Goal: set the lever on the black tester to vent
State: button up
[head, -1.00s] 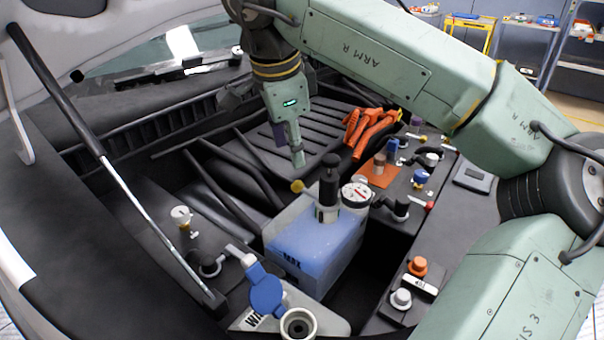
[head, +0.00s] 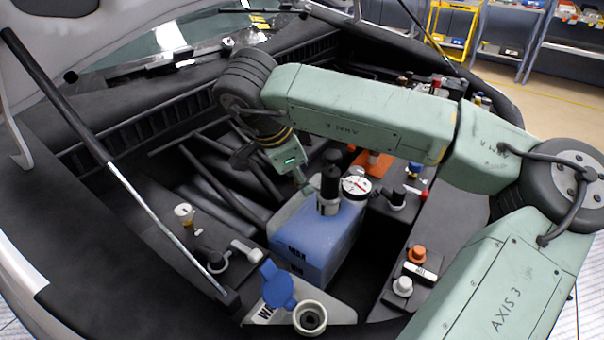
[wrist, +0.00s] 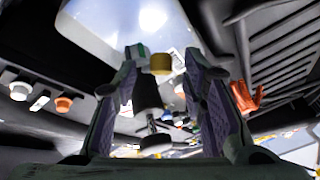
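The black tester (head: 330,183) stands upright on the blue coolant tank (head: 312,243), beside a round white gauge (head: 356,187) with a red mark. My gripper (head: 303,186) points down just left of the tester, apart from it as far as I can tell. In the head view the tester's lever is hidden behind my gripper. In the wrist view, which looks upside down, a yellow knob (wrist: 160,63), apparently the lever's end, shows between my two spread fingers. The tester's black body (wrist: 147,93) is beyond it. My fingers hold nothing.
An orange cap (head: 417,253) and a white cap (head: 402,286) are at the right front. An open filler neck (head: 310,318) with a blue lid (head: 277,285) is in front of the tank. A bonnet strut (head: 130,180) slants across the left.

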jog(key=shift+x, duration=1.05)
jog(key=shift+w, duration=0.1)
grip_shut()
